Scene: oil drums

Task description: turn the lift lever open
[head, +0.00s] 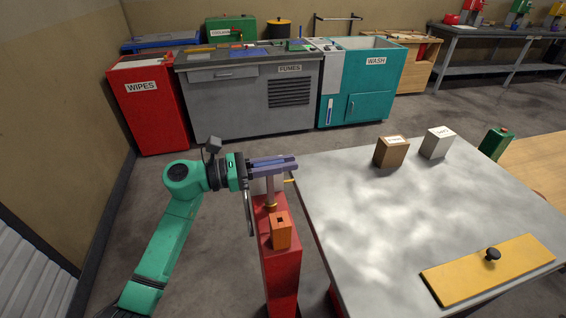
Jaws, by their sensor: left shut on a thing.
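My left gripper (290,164) reaches in from the left over the top of a red stand (282,262). Its two blue-grey fingers lie nearly level and are shut on the lift lever. The fingers cover most of the lever; a small yellow piece (289,181) shows just under the fingertips. A pale upright shaft (270,190) runs from below the fingers down to a brass-coloured collar on the stand. How far the lever is turned cannot be told. My right gripper is out of view.
An orange block with a dark slot (281,231) sits on the stand's front. The grey table (400,215) is close on the right, bearing a brown box (391,152), a white box (437,143) and a yellow plate with a black knob (460,276). Open floor lies behind the stand.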

